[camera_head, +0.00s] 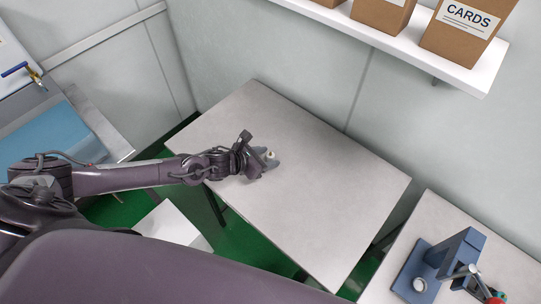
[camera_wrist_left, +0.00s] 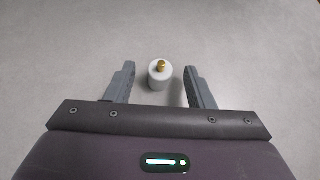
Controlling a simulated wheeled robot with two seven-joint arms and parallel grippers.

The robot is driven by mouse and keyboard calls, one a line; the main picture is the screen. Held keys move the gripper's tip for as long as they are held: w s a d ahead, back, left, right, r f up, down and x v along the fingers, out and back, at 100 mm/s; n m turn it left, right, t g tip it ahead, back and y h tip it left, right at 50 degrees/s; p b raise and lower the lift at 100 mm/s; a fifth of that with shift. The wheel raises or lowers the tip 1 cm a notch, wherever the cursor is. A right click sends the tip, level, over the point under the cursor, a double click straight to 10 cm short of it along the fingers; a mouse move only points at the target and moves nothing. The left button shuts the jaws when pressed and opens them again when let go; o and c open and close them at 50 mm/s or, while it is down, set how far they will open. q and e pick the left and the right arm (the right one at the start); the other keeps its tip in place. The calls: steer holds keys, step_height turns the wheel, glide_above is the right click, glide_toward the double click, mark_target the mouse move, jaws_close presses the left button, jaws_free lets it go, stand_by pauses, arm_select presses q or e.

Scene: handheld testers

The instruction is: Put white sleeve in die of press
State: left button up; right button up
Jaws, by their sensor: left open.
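The white sleeve (camera_wrist_left: 158,83) stands upright on the table, with a brass-coloured piece showing at its top. It also shows in the head view as a small pale spot (camera_head: 270,155). My left gripper (camera_wrist_left: 159,68) is open, with one finger on each side of the sleeve and a visible gap on both sides. In the head view the left gripper (camera_head: 268,161) is low over the table's left part. The blue press (camera_head: 455,254) stands on another table at the lower right. A pale round piece (camera_head: 419,285), seemingly the die, sits on its base. My right gripper is not in view.
The middle and right of the grey table (camera_head: 320,185) are clear. A gap with green floor separates it from the press table (camera_head: 507,268). A white shelf (camera_head: 470,72) with cardboard boxes (camera_head: 462,32) hangs on the back wall. A blue surface (camera_head: 50,140) is at far left.

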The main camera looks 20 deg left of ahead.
arm_select(q)
steer(key=shift+w+d+f, duration=0.1)
steer(key=shift+w+f, duration=0.05)
steer(key=shift+w, duration=0.1)
jaws_close()
step_height(320, 180, up, 20)
steer(key=b, duration=0.2)
steer(key=s+d+r+n+t+y, duration=0.1)
steer(key=s+r+n+y, duration=0.3)
steer(key=s+n+y, duration=0.1)
steer(key=shift+s+n+t+y, duration=0.3)
steer(key=shift+n+y, duration=0.1)
steer(key=shift+n, duration=0.2)
stand_by(0.4)
